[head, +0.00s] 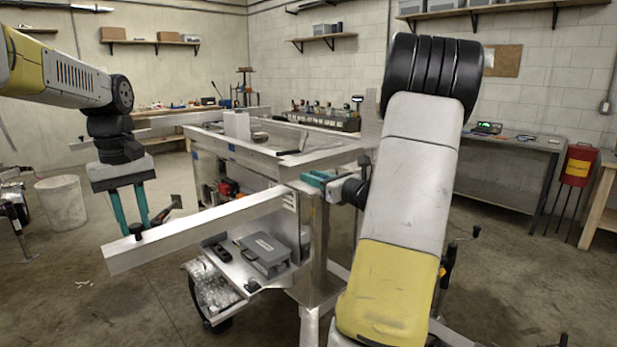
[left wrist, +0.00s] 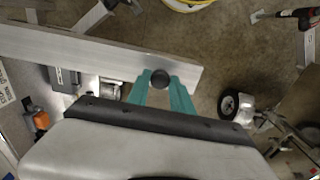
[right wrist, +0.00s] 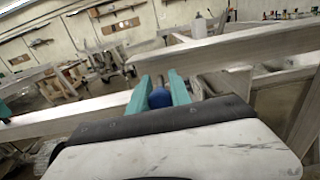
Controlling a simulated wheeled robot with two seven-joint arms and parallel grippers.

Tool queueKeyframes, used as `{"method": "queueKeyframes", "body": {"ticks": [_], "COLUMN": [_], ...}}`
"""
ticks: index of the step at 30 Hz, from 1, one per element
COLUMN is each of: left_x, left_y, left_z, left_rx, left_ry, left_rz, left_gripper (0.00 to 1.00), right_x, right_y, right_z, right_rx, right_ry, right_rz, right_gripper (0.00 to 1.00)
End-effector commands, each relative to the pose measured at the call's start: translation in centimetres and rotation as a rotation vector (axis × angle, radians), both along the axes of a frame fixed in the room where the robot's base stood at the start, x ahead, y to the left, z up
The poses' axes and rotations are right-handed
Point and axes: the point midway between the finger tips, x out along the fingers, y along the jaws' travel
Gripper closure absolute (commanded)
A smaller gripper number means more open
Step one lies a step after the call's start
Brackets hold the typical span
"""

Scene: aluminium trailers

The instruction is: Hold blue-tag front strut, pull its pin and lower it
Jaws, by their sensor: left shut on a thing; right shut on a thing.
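The front strut (head: 200,228) is a bare aluminium bar sticking out level from the trailer's near corner toward the left. In the left wrist view the bar (left wrist: 100,50) crosses the upper left, its free end by my fingers. My left gripper (head: 134,222) is shut on a black knob (left wrist: 160,78) at that free end. My right gripper (head: 318,181) is at the trailer corner, where the strut meets the frame. In the right wrist view it is shut on a blue pin head (right wrist: 159,97).
The trailer frame (head: 330,156) stands behind, with another bar (head: 180,121) sticking out at its far side. A shelf under the strut holds a grey case (head: 264,254). A white bucket (head: 62,202) stands at left. The floor below the strut's free end is clear.

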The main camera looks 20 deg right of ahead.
Motion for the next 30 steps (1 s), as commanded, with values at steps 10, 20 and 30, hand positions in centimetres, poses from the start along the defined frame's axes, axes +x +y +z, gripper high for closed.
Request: {"method": "queueKeyframes", "body": {"ticks": [10, 20, 30], "left_x": [0.2, 0.2, 0.2], "left_y": [0.1, 0.0, 0.0], "left_z": [0.1, 0.1, 0.1], "left_rx": [-0.001, -0.001, -0.001], "left_ry": [-0.009, -0.008, -0.007], "left_rz": [0.001, 0.001, 0.001], "left_gripper": [1.00, 1.00, 1.00], "right_x": [-0.1, -0.7, -6.8], "right_y": [-0.1, -0.3, -2.4], "right_z": [-0.1, -0.1, -0.1], "right_rx": [0.000, 0.000, -0.001], "right_ry": [0.002, 0.002, 0.002], "right_rz": [-0.002, -0.003, -0.006], "right_gripper": [0.54, 0.54, 0.54]}}
